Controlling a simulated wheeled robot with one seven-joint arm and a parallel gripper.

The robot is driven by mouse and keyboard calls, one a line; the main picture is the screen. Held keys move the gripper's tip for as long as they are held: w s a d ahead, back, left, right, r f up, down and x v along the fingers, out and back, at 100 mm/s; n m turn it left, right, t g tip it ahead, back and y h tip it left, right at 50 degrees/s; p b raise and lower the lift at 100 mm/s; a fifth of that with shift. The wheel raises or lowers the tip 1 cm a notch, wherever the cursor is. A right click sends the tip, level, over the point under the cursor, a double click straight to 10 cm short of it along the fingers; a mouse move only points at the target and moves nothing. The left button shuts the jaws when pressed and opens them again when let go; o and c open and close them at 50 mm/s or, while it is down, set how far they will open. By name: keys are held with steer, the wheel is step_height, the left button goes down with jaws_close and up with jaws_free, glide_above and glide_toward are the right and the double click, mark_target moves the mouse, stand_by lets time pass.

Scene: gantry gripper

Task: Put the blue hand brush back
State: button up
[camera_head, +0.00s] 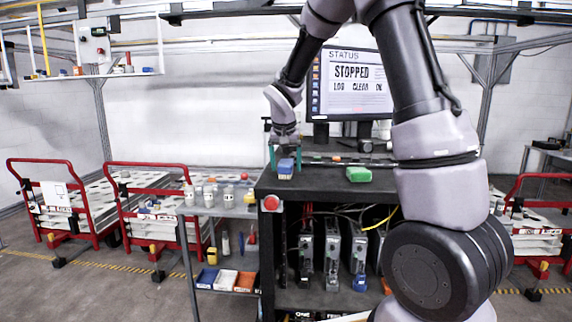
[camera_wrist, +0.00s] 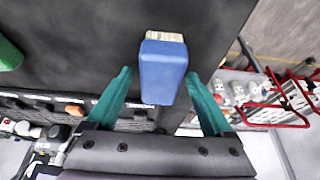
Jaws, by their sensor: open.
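The blue hand brush (camera_head: 286,168) is near the front left corner of the black cabinet top (camera_head: 320,184). In the wrist view the brush (camera_wrist: 163,72) shows its blue body, with pale bristles at the far end. My gripper (camera_head: 285,160) is above it, pointing down, with teal fingers apart. In the wrist view the gripper (camera_wrist: 157,75) has one finger on each side of the brush's near part, with a gap at both sides. I cannot tell how high the fingertips are above the cabinet top.
A green block (camera_head: 358,174) lies to the right on the cabinet top. A monitor (camera_head: 350,84) stands behind. A red button (camera_head: 271,203) is on the cabinet's front. A side table (camera_head: 215,211) at left carries several small containers, with bins (camera_head: 226,279) below. Red carts (camera_head: 150,205) stand further left.

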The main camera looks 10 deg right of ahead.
steer(key=v, duration=1.2)
steer(key=s+d+r+t+y, duration=0.1)
steer(key=s+d+r, duration=0.1)
steer(key=s, duration=1.1)
steer(key=s+d+r+t+y, duration=0.2)
steer(key=s+d, duration=0.3)
steer(key=s, duration=0.7)
steer(key=shift+s+r+m, duration=0.2)
steer(key=shift+s+m, duration=0.1)
steer(key=shift+s, duration=0.05)
